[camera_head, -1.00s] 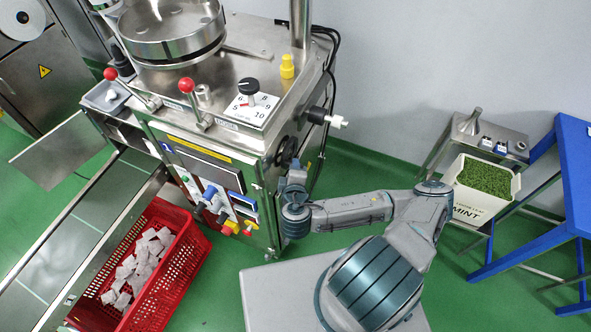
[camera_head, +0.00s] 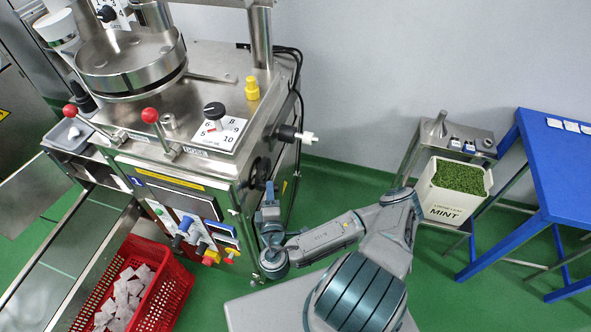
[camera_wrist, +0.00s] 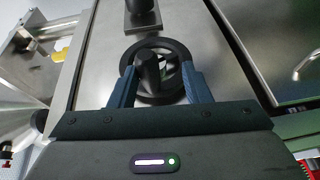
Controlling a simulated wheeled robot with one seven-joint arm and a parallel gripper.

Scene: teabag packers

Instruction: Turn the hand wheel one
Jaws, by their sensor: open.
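The hand wheel (camera_wrist: 126,62) is a black ring with a dark knob or handle (camera_wrist: 150,72) standing up from it, mounted on the steel side panel of the machine. In the head view, the hand wheel (camera_head: 260,172) shows as a dark disc on the machine's right side. My gripper (camera_wrist: 157,85) is open, with one blue finger on each side of the wheel's lower part and the handle between them. I cannot tell whether the fingers touch the wheel. In the head view my gripper (camera_head: 269,190) is just below and in front of the wheel.
A black and white knob (camera_head: 290,134) sticks out of the machine's side above the wheel. A red crate (camera_head: 178,300) of teabags stands at lower left. A mint bin (camera_head: 450,212) and a blue table (camera_head: 570,190) stand at right, with green floor between.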

